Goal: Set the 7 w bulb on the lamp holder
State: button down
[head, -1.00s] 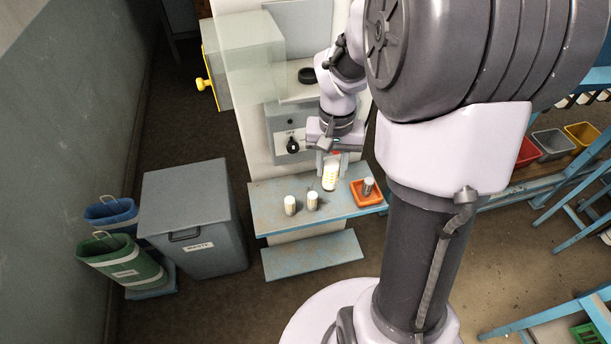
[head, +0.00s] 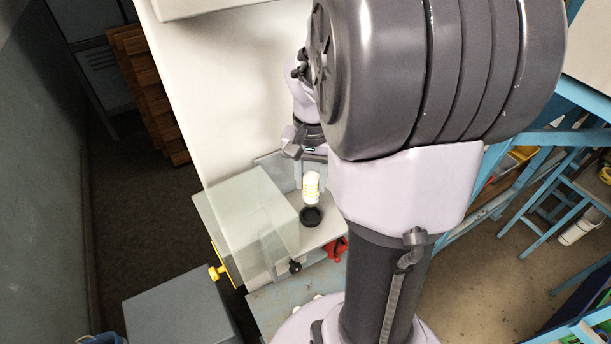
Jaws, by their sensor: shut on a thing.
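The bulb is close to upright. The lamp holder (head: 310,217), a black round ring, sits on the pale ledge just below the bulb. The bulb's lower end looks just above or behind the holder; I cannot tell whether they touch. My fingertips are small in this view and partly hidden by the arm. Any lettering on the bulb is too small to read.
A black knob (head: 295,267) and a red object (head: 337,248) are at the ledge's front. The grey waste bin (head: 178,308) is lower left. My arm hides the right side.

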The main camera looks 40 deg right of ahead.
aim_at(311, 198)
jog(key=shift+s+f+b, duration=0.25)
jog(key=shift+f+b, duration=0.2)
jog(key=shift+f, duration=0.2)
jog(key=shift+s+f+b, duration=0.2)
jog(key=shift+f+b, duration=0.2)
jog(key=shift+f, duration=0.2)
jog(key=f+b, duration=0.1)
jog(key=w+f+b, duration=0.1)
jog(key=f, duration=0.1)
jog(key=shift+s+r, duration=0.15)
jog(key=shift+s, duration=0.1)
jog(key=shift+w, duration=0.1)
jog(key=shift+w, duration=0.15)
jog(key=shift+s, duration=0.25)
jog(key=shift+w+a, duration=0.1)
jog(key=shift+f+b, duration=0.65)
jog(key=shift+b, duration=0.05)
